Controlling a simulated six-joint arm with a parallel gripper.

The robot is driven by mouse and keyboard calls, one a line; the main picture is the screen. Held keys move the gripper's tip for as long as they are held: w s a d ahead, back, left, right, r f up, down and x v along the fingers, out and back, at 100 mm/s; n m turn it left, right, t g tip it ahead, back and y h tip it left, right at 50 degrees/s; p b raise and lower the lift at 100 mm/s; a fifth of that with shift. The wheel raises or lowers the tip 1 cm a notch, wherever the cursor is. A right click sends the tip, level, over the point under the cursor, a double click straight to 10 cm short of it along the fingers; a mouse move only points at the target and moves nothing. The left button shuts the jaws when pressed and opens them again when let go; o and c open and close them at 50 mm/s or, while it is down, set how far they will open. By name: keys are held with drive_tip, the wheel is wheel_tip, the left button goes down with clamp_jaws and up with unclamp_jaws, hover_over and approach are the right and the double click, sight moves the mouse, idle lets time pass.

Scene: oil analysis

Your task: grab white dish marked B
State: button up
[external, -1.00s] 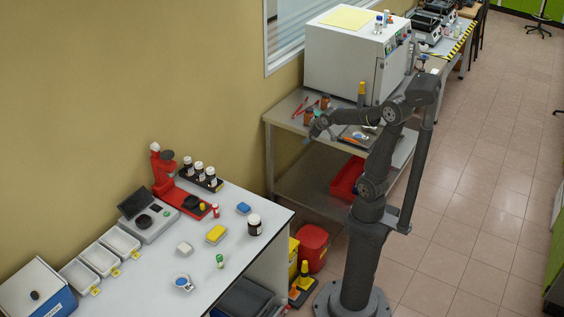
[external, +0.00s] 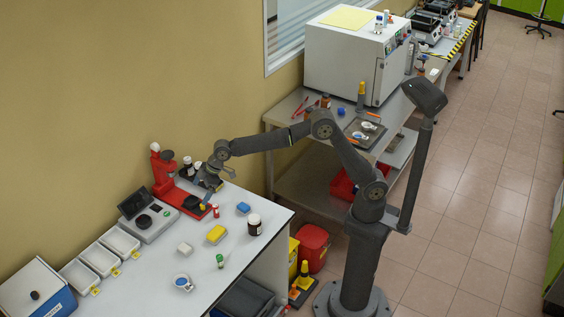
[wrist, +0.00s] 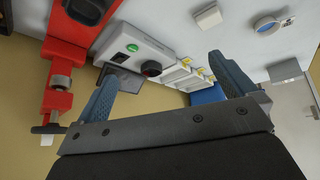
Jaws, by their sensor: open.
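Three white rectangular dishes with yellow labels stand in a row at the bench's left: a near one (external: 78,277), a middle one (external: 99,259) and a far one (external: 121,241). The label letters are too small to read, so I cannot tell which is B. In the wrist view the dishes (wrist: 184,74) show small beyond the fingers, partly overlapping one another. My gripper (external: 220,188) is open and empty, above the back right of the bench by the red device, well right of the dishes. Its two blue-grey fingers (wrist: 160,72) stand wide apart in the wrist view.
A red press-like device (external: 163,172) and a grey instrument with a dark screen (external: 150,222) stand between my gripper and the dishes. Dark bottles (external: 188,168) are close to the gripper. A blue-and-white box (external: 38,289) is left of the dishes.

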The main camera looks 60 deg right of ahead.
drive_tip(key=s+a+f+n+g, duration=0.1)
drive_tip(key=s+a, duration=0.3)
drive_tip(key=a, duration=0.2)
drive_tip(key=s+a+f+n, duration=0.1)
drive_tip(key=s+a, duration=0.2)
drive_tip(key=a, duration=0.4)
drive_tip(key=n+g+y, duration=0.1)
drive_tip(key=n+g, duration=0.1)
hover_over(182, 288)
drive_tip(key=d, duration=0.5)
drive_tip(key=f, duration=1)
drive_tip(key=shift+s+d+f, duration=0.15)
drive_tip(key=shift+s+f, duration=0.05)
drive_tip(key=shift+f, duration=0.2)
drive_tip(key=shift+x, duration=3.1)
drive_tip(key=c, duration=0.8)
